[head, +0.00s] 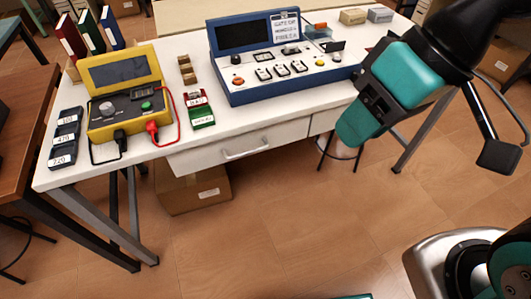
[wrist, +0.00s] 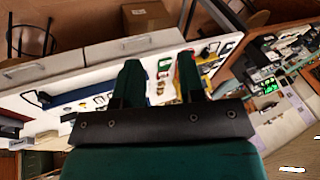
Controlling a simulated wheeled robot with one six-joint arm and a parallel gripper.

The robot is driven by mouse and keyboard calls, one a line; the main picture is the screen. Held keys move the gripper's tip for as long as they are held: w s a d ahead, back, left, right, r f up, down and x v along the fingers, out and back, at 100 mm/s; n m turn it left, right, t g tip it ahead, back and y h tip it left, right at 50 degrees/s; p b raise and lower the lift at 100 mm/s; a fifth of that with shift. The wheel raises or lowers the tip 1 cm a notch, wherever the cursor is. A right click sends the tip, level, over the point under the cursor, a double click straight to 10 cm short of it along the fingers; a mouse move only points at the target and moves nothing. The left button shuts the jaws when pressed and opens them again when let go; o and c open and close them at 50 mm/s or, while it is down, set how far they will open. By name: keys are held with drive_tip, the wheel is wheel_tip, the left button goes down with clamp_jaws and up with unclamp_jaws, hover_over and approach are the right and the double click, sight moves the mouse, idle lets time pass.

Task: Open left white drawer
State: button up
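The left white drawer (head: 190,160) is in the front of the white table in the head view, with a light bar handle (head: 245,152). It looks closed. In the wrist view, which is turned about upside down, the left drawer (wrist: 105,52) shows beyond the fingers with its handle (wrist: 138,45). My gripper (head: 352,130) is right of the left drawer's handle and apart from it in the head view, hanging over the table's right part. In the wrist view my gripper (wrist: 158,64) has its two green fingers spread with nothing between them.
A second drawer (head: 325,121) sits to the right, partly hidden by my gripper. The white table (head: 230,125) holds a yellow meter (head: 125,90), a blue console (head: 285,75) and small parts. A cardboard box (head: 195,190) is underneath. The floor in front is clear.

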drive_tip(key=w+a+f+m+t+y+b, duration=0.2)
drive_tip(key=w+f+m+t+b, duration=0.15)
drive_tip(key=f+b, duration=0.7)
drive_tip(key=w+a+f+m+t+y+b, duration=0.15)
drive_tip(key=w+f+m+b, duration=0.25)
drive_tip(key=f+b, duration=0.65)
drive_tip(key=m+t+y+b, duration=0.2)
drive_tip(key=m+t+b, duration=0.4)
drive_tip(key=m+b, duration=0.55)
approach(248, 152)
drive_tip(key=w+a+p, duration=0.1)
drive_tip(key=w+a, duration=0.1)
drive_tip(key=w+a+f+n+p, duration=0.1)
drive_tip(key=w+a, duration=0.1)
drive_tip(key=w, duration=0.1)
drive_tip(key=w+a+f+n+p, duration=0.1)
drive_tip(key=w+a, duration=0.1)
drive_tip(key=shift+w+a+f, duration=0.15)
drive_tip(key=shift+w+f, duration=0.1)
drive_tip(key=shift+w, duration=0.1)
clamp_jaws()
